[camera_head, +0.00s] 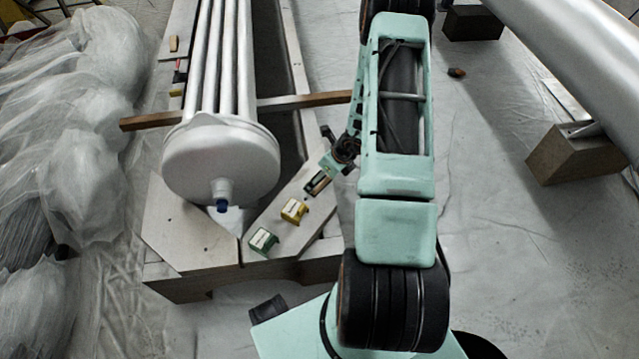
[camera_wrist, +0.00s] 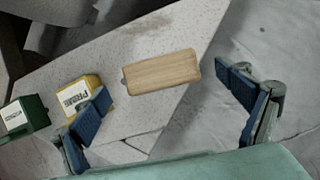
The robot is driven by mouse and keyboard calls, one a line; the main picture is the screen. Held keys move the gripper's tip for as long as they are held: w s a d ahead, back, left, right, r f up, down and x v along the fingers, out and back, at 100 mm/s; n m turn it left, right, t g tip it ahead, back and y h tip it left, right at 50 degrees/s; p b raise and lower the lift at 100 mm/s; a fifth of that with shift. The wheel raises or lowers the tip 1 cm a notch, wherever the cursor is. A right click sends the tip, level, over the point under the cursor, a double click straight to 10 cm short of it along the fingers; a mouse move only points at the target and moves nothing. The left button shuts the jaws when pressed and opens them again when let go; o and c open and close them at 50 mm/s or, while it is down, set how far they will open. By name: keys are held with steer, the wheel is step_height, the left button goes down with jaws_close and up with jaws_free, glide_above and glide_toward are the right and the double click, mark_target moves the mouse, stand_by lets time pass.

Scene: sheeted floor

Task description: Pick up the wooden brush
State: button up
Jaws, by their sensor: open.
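The wooden brush (camera_wrist: 162,72) shows in the wrist view as a pale, flat wooden block with rounded corners. It lies on the grey speckled surface, ahead of and between my two blue finger pads. My gripper (camera_wrist: 168,92) is open, with one finger on each side of the picture and nothing held. In the head view my gripper (camera_head: 318,183) hangs over the right arm of the stand, past the yellow box. I cannot clearly make out the brush under it there.
A yellow box (camera_head: 293,210) and a green box (camera_head: 263,241) stand beside my gripper on the stand (camera_head: 190,232). A large white capped tube bundle (camera_head: 220,165) rests across the stand. Plastic-wrapped bundles (camera_head: 80,180) lie left.

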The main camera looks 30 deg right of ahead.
steer(key=b+x, duration=0.1)
steer(key=x, duration=0.2)
steer(key=shift+w+f, duration=0.1)
steer(key=shift+f, duration=0.15)
steer(key=c, duration=1.3)
steer(key=shift+r, duration=0.2)
steer(key=shift+r+p, duration=0.3)
steer(key=shift+p, duration=0.05)
step_height(320, 180, up, 2)
steer(key=shift+r+p, duration=0.2)
steer(key=shift+p, duration=0.3)
steer(key=s+a+r, duration=0.4)
steer(key=s+r, duration=0.5)
steer(key=s, duration=0.4)
steer(key=shift+s+a+r, duration=0.15)
steer(key=shift+s+r, duration=0.05)
steer(key=shift+r, duration=0.2)
